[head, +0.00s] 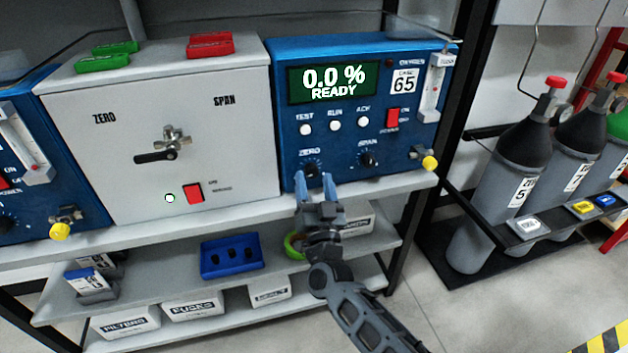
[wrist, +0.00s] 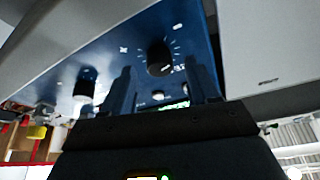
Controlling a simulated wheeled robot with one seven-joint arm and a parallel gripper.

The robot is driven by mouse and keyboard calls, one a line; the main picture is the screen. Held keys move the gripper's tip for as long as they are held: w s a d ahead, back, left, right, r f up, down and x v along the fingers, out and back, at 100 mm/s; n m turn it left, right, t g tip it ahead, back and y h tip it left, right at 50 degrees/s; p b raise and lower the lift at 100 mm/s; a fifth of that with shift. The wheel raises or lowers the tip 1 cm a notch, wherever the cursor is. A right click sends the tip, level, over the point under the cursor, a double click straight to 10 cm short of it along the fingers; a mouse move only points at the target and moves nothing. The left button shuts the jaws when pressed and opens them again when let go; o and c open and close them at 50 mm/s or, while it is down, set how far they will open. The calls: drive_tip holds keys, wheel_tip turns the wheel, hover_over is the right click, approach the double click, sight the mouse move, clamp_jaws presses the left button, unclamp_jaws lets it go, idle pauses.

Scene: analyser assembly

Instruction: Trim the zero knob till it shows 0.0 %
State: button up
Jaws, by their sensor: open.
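The blue analyser (head: 275,100) stands on the bench, its green display (head: 332,83) reading "0.0 %" and "READY". The black zero knob (head: 311,168) is low on its front, left of the span knob (head: 367,160). My gripper (head: 314,181) is open just in front of the zero knob. In the wrist view the zero knob (wrist: 160,57) shows beyond the gap between the two fingertips (wrist: 163,76), and neither finger visibly touches it. The span knob also shows in the wrist view (wrist: 86,82), left of the fingers.
A grey box (head: 110,130) with a black lever (head: 156,156) stands left of the analyser. A yellow-capped fitting (head: 429,162) sticks out at the analyser's lower right. Shelves with a blue tray (head: 232,270) lie below. Gas cylinders (head: 520,155) stand to the right.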

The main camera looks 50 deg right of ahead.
drive_tip(key=v, duration=0.6)
drive_tip(key=shift+s+a, duration=0.2)
drive_tip(key=shift+f, duration=0.1)
drive_tip(key=s+a+n+t+y, duration=0.2)
drive_tip(key=s+a+n+y, duration=0.25)
drive_tip(key=s+a, duration=0.35)
drive_tip(key=s+a+r+n+g+y, duration=0.2)
drive_tip(key=s+a+r+n+y, duration=0.1)
drive_tip(key=s, duration=0.8)
drive_tip(key=s+a+r+n+g+y+p, duration=0.1)
drive_tip(key=s+a+r+n+y, duration=0.3)
drive_tip(key=s, duration=0.8)
wheel_tip(320, 180, up, 3)
drive_tip(key=a+g+y, duration=0.1)
drive_tip(key=a+y, duration=0.2)
drive_tip(key=shift+s+f, duration=0.15)
drive_tip(key=shift+s, duration=0.2)
drive_tip(key=shift+n, duration=0.25)
idle(2.9)
